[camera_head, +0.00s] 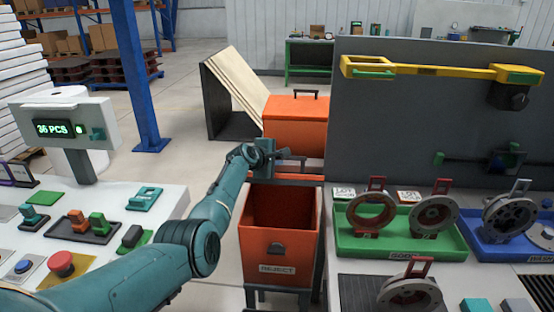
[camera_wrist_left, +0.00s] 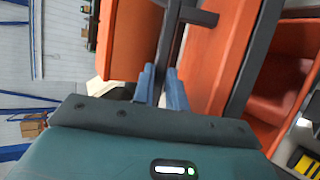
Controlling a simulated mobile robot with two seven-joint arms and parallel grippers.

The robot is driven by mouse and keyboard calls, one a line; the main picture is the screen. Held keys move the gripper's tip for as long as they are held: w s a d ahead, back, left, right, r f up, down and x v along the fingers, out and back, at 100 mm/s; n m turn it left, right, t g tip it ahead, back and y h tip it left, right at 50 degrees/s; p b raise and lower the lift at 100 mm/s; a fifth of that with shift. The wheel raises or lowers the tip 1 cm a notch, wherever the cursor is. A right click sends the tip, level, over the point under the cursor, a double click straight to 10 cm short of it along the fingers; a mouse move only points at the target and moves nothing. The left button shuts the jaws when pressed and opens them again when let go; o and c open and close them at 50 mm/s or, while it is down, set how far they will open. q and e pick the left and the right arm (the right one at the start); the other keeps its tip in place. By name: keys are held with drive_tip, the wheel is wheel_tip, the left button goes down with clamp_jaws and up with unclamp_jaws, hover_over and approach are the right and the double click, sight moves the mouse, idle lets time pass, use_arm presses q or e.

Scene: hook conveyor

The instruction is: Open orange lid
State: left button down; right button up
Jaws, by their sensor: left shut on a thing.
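The orange bin marked REJECT (camera_head: 277,268) stands at the centre in the head view, its front opening showing a dark orange inside. An orange panel (camera_head: 297,137) with a dark handle (camera_head: 306,94) on top rises behind my gripper; a narrow orange strip (camera_head: 287,178) crosses below it. I cannot tell how these parts join as the lid. My left gripper (camera_head: 290,156) is in front of the panel, above the bin. In the left wrist view its blue-grey fingers (camera_wrist_left: 161,86) are shut on a dark handle bar (camera_wrist_left: 174,40) beside an orange surface (camera_wrist_left: 212,60). My right gripper is out of view.
A control table (camera_head: 110,225) with buttons is at left. At right, a green tray (camera_head: 405,244) and a blue tray (camera_head: 480,252) hold round metal parts. A grey panel (camera_head: 400,125) with a yellow bar (camera_head: 430,70) stands behind them. A blue post (camera_head: 130,70) is at back left.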

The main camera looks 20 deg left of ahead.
use_arm(q)
drive_tip(key=c, duration=1.4)
unclamp_jaws()
drive_tip(key=shift+r, duration=0.15)
drive_tip(key=shift+c, duration=0.2)
drive_tip(key=shift+s, duration=0.15)
drive_tip(key=v, duration=1.2)
drive_tip(key=shift+s+p, duration=0.3)
drive_tip(key=shift+s, duration=0.1)
drive_tip(key=shift+r, duration=0.15)
